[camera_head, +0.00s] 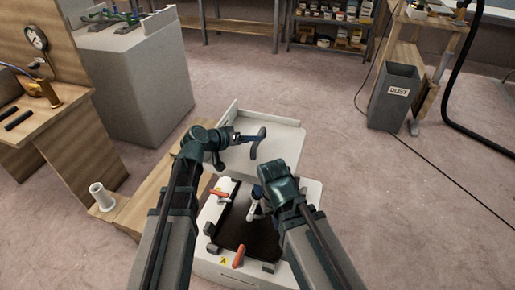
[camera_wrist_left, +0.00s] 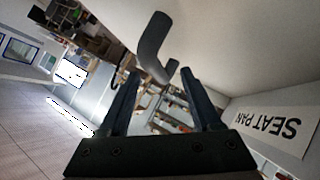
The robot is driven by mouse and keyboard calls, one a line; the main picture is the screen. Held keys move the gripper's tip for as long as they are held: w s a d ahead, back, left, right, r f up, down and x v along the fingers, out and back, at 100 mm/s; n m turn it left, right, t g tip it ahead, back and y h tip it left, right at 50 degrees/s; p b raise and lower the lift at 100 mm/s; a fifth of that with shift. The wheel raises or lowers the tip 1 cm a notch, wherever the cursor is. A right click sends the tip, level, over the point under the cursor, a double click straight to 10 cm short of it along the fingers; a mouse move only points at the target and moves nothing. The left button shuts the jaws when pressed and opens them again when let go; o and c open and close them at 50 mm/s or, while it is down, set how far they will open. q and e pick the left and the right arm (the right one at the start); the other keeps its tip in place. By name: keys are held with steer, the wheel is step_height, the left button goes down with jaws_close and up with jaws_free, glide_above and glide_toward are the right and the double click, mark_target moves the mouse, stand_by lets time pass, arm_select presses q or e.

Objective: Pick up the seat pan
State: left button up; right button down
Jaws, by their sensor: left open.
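The seat pan (camera_head: 276,151) is a white panel with a raised left edge and a dark curved handle (camera_head: 260,143). My left gripper (camera_head: 250,138) is open beside this handle. In the left wrist view, the handle (camera_wrist_left: 152,45) shows between and beyond the open fingertips (camera_wrist_left: 160,78), with no grip on it. A white surface at the right there carries an upside-down "SEAT PAN" label (camera_wrist_left: 275,127). My right gripper (camera_head: 256,208) hangs over the black tray nearer to me; its jaws are too small and dark to read.
The black tray (camera_head: 262,240) sits on a white base with orange-handled items at its edges. A wooden bench (camera_head: 50,115) and grey cabinet (camera_head: 140,85) stand left. A grey bin (camera_head: 393,97) stands right, with a cable on the floor. Open floor lies between.

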arm_select(q)
steer(key=b+x, duration=0.1)
steer(key=x, duration=0.3)
steer(key=shift+w+d+b, duration=0.2)
steer(key=shift+d+b, duration=0.15)
steer(key=shift+b, duration=0.05)
steer(key=shift+r, duration=0.1)
jaws_close()
stand_by(0.9)
